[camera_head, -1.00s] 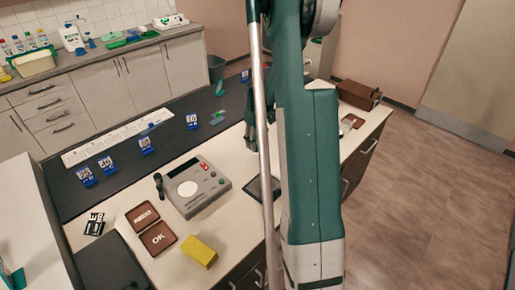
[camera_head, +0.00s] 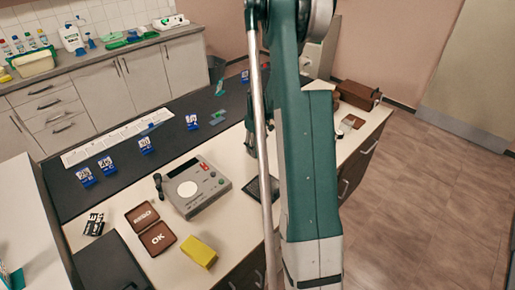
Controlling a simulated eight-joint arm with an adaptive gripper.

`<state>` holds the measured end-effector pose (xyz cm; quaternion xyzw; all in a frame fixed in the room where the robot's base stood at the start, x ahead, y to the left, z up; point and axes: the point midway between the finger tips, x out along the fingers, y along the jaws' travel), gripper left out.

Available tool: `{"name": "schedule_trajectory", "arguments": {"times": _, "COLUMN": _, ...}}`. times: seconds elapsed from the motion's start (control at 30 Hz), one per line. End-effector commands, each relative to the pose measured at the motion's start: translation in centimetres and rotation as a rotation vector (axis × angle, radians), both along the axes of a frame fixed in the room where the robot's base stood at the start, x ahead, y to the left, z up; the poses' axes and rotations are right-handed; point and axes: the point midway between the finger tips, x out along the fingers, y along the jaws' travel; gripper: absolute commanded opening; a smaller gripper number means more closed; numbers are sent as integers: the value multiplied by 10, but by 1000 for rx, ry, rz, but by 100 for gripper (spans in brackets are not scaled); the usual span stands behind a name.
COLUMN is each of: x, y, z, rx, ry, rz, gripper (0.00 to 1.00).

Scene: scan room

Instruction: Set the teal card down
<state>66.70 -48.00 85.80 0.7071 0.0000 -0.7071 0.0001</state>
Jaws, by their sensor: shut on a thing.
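My gripper (camera_head: 251,142) shows only as a dark sliver at the left edge of my green arm, over the far right part of the bench. It is shut, but its fingertips and the teal card it holds are hidden behind the arm. A small teal-green piece (camera_head: 218,117) lies on the dark mat (camera_head: 108,197) left of the gripper. Another small teal piece (camera_head: 220,88) shows farther back on the mat.
Several blue number markers (camera_head: 192,121) stand along the mat. A grey device (camera_head: 203,188) with a round white plate, brown stamped pads (camera_head: 158,238), a yellow block (camera_head: 199,252) and a dark flat pad (camera_head: 262,189) are on the bench. A brown box (camera_head: 358,95) stands at the far right end.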

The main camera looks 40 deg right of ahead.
Motion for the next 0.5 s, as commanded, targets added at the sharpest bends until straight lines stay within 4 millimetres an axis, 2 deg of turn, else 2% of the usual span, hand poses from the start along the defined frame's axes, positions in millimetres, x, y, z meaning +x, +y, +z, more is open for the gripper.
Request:
{"name": "schedule_trajectory", "arguments": {"times": 0.1, "x": 0, "y": 0, "z": -3, "rx": 0, "ry": 0, "rz": 0, "gripper": 35}}
{"name": "schedule_trajectory", "arguments": {"times": 0.13, "x": 0, "y": 0, "z": -4, "rx": 0, "ry": 0, "rz": 0, "gripper": 48}}
{"name": "schedule_trajectory", "arguments": {"times": 0.23, "x": 0, "y": 0, "z": -3, "rx": 0, "ry": 0, "rz": 0, "gripper": 61}}
{"name": "schedule_trajectory", "arguments": {"times": 0.5, "x": 0, "y": 0, "z": -3, "rx": 0, "ry": 0, "rz": 0, "gripper": 62}}
